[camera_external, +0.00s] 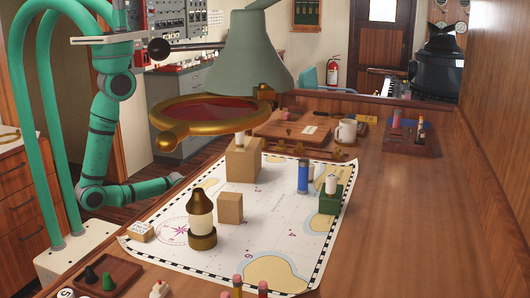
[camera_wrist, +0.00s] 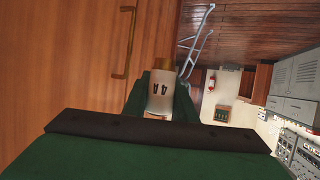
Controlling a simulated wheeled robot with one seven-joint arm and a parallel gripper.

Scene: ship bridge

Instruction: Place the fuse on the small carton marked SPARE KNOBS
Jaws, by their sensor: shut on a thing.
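My gripper (camera_wrist: 161,92) shows in the wrist view, with its dark green fingers shut on the fuse (camera_wrist: 160,97). The fuse is a pale cylinder marked 4A with a brass-coloured cap. I cannot make out my gripper in the external view, where parts of my green arm stand at the left. A small carton (camera_external: 141,232) with dark lettering sits at the chart's left corner in the external view. Its words are too small to read for certain. Two plain cartons, one small (camera_external: 230,208) and one larger (camera_external: 243,162), also stand on the chart.
A brass-ended lantern-shaped piece (camera_external: 202,222), a blue cylinder (camera_external: 303,178) and a green holder (camera_external: 330,201) stand on the chart (camera_external: 270,232). A large green lamp (camera_external: 243,62) overhangs it. A dark tray (camera_external: 108,274) lies front left.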

